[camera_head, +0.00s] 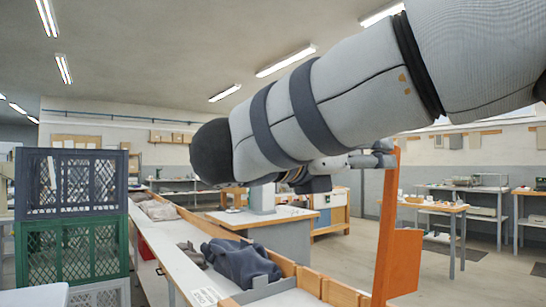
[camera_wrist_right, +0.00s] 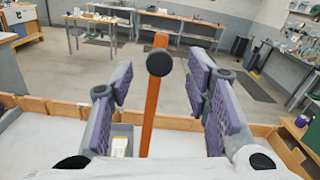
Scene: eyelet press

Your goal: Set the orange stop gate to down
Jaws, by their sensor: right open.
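The orange stop gate (camera_head: 397,262) stands upright on the right side of the head view, beside the wooden-edged bench. My right gripper (camera_wrist_right: 163,90) is open, with purple-padded fingers on either side of the bar and visible gaps to both. In the head view my right gripper (camera_head: 372,158) is at the upper part of the gate, partly hidden by my right arm. My left gripper is not in view.
A long white bench with a wooden edge (camera_head: 340,293) runs below, with dark cloth (camera_head: 240,262) lying on it. Stacked black (camera_head: 70,182) and green (camera_head: 72,250) crates stand at left. Worktables (camera_head: 452,207) stand farther back, with open floor between.

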